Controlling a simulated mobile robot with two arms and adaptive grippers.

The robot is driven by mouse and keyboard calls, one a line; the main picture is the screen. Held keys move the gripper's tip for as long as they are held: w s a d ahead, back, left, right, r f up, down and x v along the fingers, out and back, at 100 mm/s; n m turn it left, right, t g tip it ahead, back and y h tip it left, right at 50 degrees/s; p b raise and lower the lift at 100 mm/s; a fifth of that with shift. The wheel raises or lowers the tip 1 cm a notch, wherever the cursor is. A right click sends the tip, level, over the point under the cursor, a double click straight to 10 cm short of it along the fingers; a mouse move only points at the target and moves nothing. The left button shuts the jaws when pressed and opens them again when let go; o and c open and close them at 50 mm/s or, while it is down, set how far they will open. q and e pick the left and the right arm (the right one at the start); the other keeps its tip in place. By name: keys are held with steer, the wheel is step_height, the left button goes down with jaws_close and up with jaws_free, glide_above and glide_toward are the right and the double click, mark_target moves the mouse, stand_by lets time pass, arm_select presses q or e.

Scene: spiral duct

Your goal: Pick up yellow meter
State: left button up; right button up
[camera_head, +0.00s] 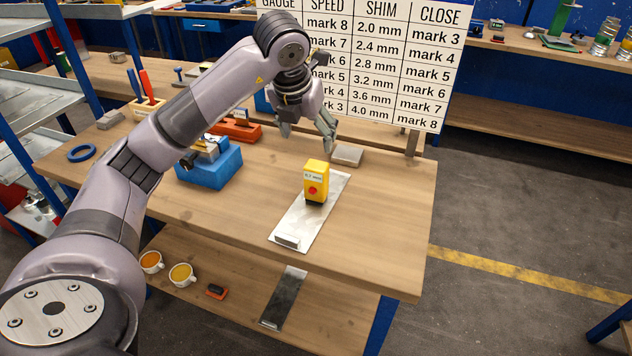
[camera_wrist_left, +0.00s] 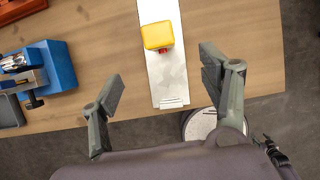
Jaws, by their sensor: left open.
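The yellow meter (camera_head: 316,182) stands upright on a flat metal plate (camera_head: 330,208) on the workbench, with a red button and a small display on its front. In the left wrist view the meter (camera_wrist_left: 157,36) is seen from above on the pale plate (camera_wrist_left: 168,75), ahead of the fingers and between their lines. My left gripper (camera_head: 308,140) is above the bench, behind the meter in the head view, apart from it. Its two fingers (camera_wrist_left: 163,92) are spread wide with nothing between them. My right gripper is not seen.
A blue vise-like block (camera_head: 210,168) and an orange-red tool (camera_head: 236,131) sit left of the meter. A grey block (camera_head: 347,155) lies behind it. A sign board (camera_head: 390,60) stands at the back. Cups (camera_head: 183,274) are on the lower shelf. The bench right of the plate is clear.

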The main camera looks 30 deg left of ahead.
mark_target(316, 174)
arm_select(q)
steer(key=p+x, duration=0.3)
steer(key=x, duration=0.8)
steer(key=shift+w+d+f, duration=0.1)
steer(key=shift+f, duration=0.25)
steer(key=shift+w+f+p, duration=0.2)
steer(key=shift+f+p, duration=0.3)
steer(key=shift+f, duration=0.05)
steer(key=x, duration=0.1)
steer(key=p+x, duration=0.1)
steer(key=x, duration=0.1)
steer(key=shift+a+f, duration=0.25)
steer(key=shift+w+f, duration=0.2)
steer(key=shift+f, duration=0.1)
steer(key=shift+c, duration=0.2)
